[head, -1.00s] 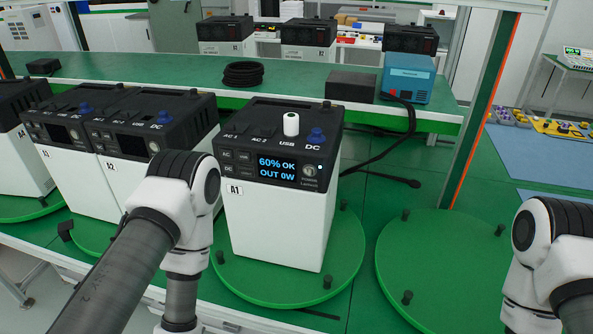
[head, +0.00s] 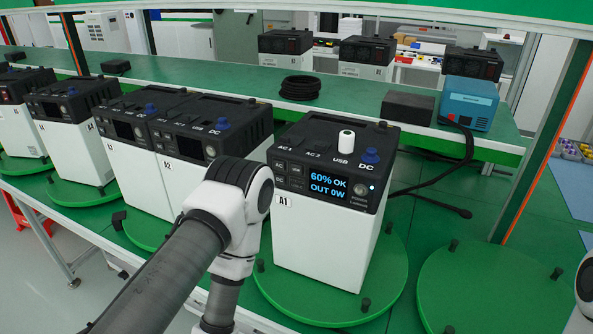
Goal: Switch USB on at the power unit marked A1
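The power unit marked A1 (head: 318,242) stands upright on a green turntable in the head view, a white box with a black top. Its lit screen (head: 328,184) reads "60% OK" and "OUT 0W". Left of the screen is a group of small buttons (head: 288,173) marked AC and DC, with another label too small to read surely. A white cylinder (head: 347,141) stands at the USB place on top, beside a blue DC cap (head: 371,156). My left arm crosses in front, left of the unit; its gripper is below the picture. My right gripper is also out of view.
Similar units (head: 189,180) stand in a row to the left. An empty turntable (head: 490,290) with short black pegs is at right. Behind are a black cable coil (head: 299,87), a dark box (head: 407,107) and a blue device (head: 468,104) with a cable.

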